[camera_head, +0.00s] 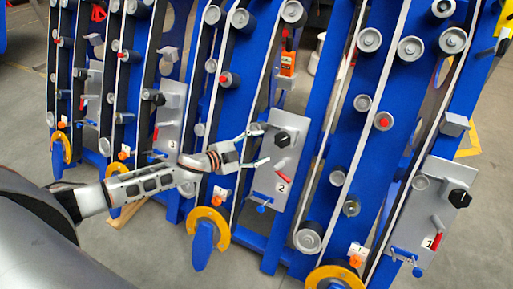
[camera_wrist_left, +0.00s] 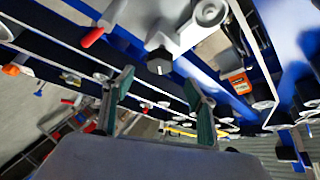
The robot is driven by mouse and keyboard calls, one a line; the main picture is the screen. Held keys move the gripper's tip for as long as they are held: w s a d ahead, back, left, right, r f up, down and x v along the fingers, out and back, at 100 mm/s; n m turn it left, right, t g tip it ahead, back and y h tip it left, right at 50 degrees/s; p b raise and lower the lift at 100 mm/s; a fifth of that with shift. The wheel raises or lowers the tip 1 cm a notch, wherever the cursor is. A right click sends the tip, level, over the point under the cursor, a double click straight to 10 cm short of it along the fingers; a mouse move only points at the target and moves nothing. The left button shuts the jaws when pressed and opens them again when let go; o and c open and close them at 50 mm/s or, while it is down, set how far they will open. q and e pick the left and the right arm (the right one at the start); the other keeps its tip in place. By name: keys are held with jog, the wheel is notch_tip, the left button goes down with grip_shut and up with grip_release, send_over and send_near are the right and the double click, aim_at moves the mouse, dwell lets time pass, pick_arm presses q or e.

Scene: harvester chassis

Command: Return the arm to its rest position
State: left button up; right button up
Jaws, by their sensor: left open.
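My left arm reaches in from the left in the head view. Its gripper (camera_head: 256,148) is open and empty, just left of the grey panel marked 2 (camera_head: 271,190) on the blue chassis. In the left wrist view the two green-padded fingers (camera_wrist_left: 157,105) stand apart with nothing between them. A black knob (camera_wrist_left: 159,62) lies beyond the fingers; in the head view a black knob (camera_head: 282,139) sits on panel 2, close right of the fingertips. I cannot tell whether the fingers touch the panel. My right gripper is not in view.
The tall blue chassis (camera_head: 318,150) with rollers and belts fills the middle and right. Yellow-rimmed wheels (camera_head: 209,228) stick out low in front. Grey floor (camera_head: 160,245) lies open at the front left.

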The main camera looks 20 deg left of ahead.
pick_arm(q)
jog(key=shift+s+a+r, duration=0.15)
jog(key=shift+s+a, duration=0.1)
jog(key=shift+s, duration=0.25)
jog(key=s+d+f+n+p, duration=0.1)
jog(key=s+d+f+n, duration=0.2)
jog(key=s+d+f, duration=0.35)
jog(key=s+d+f+n+g+y+p, duration=0.1)
jog(key=s+f+n+y, duration=0.1)
jog(key=s, duration=1.1)
jog(key=s+f+n+g+y+p, duration=0.1)
jog(key=s+n, duration=0.6)
jog(key=s, duration=0.7)
notch_tip(320, 180, down, 4)
jog(key=shift+d+r+g+y+p, duration=0.15)
jog(key=shift+d+g+y+p, duration=0.3)
jog(key=shift+y, duration=0.55)
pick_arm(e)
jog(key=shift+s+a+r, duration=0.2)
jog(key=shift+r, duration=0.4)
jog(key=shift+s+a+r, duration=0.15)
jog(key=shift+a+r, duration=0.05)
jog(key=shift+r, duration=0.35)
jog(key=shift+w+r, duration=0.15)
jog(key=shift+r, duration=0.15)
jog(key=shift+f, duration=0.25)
